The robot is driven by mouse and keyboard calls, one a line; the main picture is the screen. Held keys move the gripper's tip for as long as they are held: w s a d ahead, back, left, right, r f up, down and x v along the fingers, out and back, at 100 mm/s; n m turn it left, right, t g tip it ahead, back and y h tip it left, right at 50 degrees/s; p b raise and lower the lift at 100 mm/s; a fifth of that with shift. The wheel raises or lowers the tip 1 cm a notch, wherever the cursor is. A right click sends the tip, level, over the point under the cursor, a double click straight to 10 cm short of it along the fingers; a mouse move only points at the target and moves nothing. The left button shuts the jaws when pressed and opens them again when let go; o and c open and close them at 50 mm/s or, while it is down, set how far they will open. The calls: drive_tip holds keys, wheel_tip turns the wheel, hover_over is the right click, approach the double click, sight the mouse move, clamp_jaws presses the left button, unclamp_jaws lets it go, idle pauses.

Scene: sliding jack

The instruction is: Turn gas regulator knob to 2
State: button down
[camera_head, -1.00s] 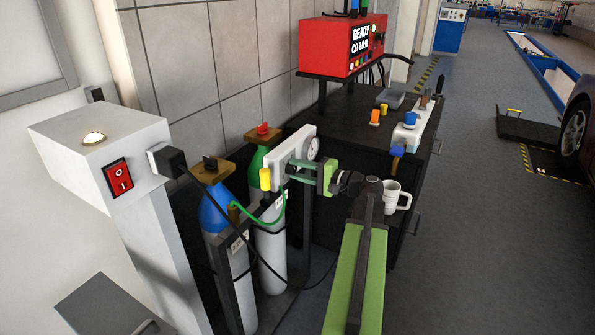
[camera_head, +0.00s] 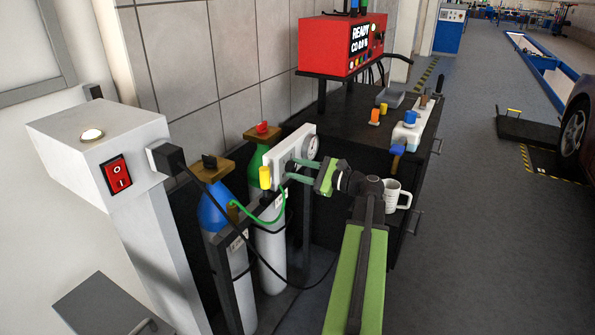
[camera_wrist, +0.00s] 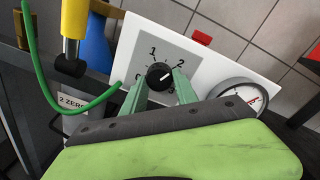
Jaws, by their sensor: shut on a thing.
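The gas regulator panel (camera_head: 283,157) is a white plate above the cylinders. In the wrist view its grey dial (camera_wrist: 140,62) carries the numbers 0, 1, 2 and 3 around a black knob (camera_wrist: 160,74). The knob's white pointer line slants up and right, about toward the 2. My gripper (camera_head: 289,172) reaches the panel from the right. In the wrist view its two green fingers (camera_wrist: 161,83) are on either side of the knob, shut on it. The fingertips partly cover the lower numbers.
A round gauge (camera_wrist: 238,95) sits beside the dial. A yellow-capped fitting (camera_head: 265,178) with a green hose is left of the panel. Blue (camera_head: 214,212) and green-topped (camera_head: 257,160) cylinders stand below and behind. A mug (camera_head: 396,196) is close to my arm.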

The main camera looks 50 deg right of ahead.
drive_tip(key=shift+a+f+m, duration=0.1)
drive_tip(key=shift+m, duration=0.9)
drive_tip(key=c, duration=0.9)
unclamp_jaws()
drive_tip(key=shift+c, duration=0.2)
drive_tip(key=v, duration=1.7)
drive_tip(key=shift+s, duration=0.25)
drive_tip(key=shift+s, duration=0.1)
